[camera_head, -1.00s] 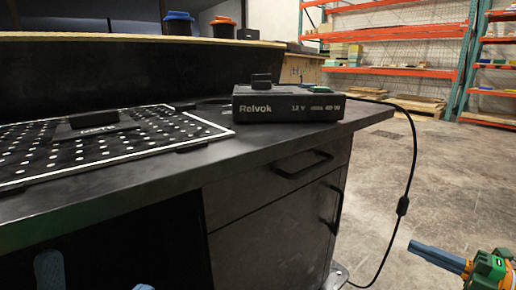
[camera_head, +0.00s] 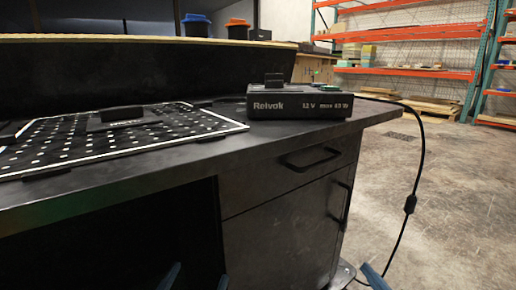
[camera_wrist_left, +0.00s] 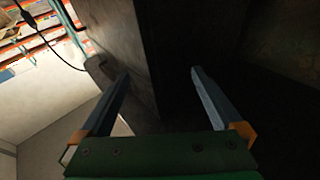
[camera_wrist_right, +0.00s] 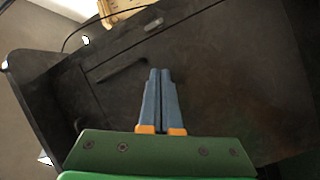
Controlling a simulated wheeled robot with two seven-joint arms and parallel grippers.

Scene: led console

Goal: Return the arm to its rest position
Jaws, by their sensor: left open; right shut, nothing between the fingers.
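My left gripper (camera_head: 197,279) shows only as two blue fingertips, spread apart, at the bottom edge of the head view, in front of the dark opening under the bench. In the left wrist view (camera_wrist_left: 160,75) its fingers are wide apart with nothing between them, facing a dark cabinet wall. My right gripper (camera_head: 375,277) shows as a blue tip at the bottom right of the head view, below and in front of the cabinet's right corner. In the right wrist view (camera_wrist_right: 159,72) its fingers are pressed together, empty, facing the cabinet front (camera_wrist_right: 215,70). Both arms are mostly hidden.
A black cable (camera_head: 421,160) hangs right of the bench. Open floor (camera_head: 465,190) lies right, before orange shelves (camera_head: 405,73).

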